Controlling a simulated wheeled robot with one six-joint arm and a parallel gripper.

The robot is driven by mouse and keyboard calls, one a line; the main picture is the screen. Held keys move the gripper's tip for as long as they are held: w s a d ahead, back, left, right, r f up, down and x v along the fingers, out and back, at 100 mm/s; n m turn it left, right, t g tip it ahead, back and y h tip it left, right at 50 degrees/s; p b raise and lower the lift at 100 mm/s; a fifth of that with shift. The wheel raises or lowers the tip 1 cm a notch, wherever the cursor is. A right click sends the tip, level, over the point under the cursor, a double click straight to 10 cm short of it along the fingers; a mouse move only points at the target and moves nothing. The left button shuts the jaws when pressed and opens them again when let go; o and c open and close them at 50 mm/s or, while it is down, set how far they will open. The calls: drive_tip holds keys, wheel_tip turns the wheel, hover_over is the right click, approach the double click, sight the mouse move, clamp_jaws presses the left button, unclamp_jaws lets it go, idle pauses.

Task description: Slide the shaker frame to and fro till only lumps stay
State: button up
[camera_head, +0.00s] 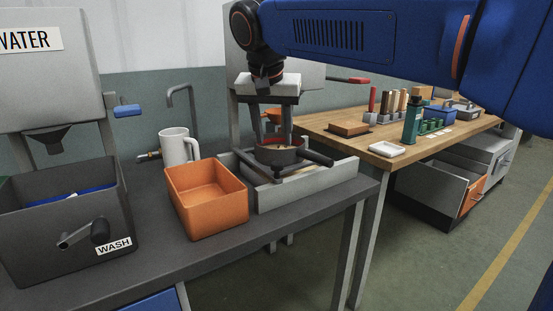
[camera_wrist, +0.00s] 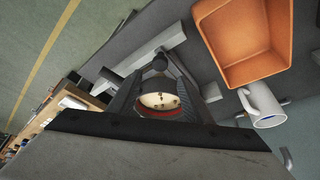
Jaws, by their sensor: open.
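The shaker frame (camera_head: 290,171) sits on grey rails on the dark bench, with a dark round sieve (camera_head: 278,155) on it and a dark handle (camera_head: 318,158) at its right. In the wrist view the sieve (camera_wrist: 160,101) shows a pale bed with several small dark lumps and a red edge below. My gripper (camera_head: 279,137) points down over the sieve. In the wrist view its open fingers (camera_wrist: 154,84) stand on either side of the sieve. I cannot tell whether they touch anything.
An orange bin (camera_head: 206,203) and a white mug (camera_head: 176,147) stand left of the frame. A dark WASH tub (camera_head: 65,236) is farther left, and a tap (camera_head: 182,100) rises behind. A wooden workbench (camera_head: 350,139) with several items is at the right.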

sight(277, 163)
drive_tip(key=x, duration=0.9)
drive_tip(key=shift+s, duration=0.1)
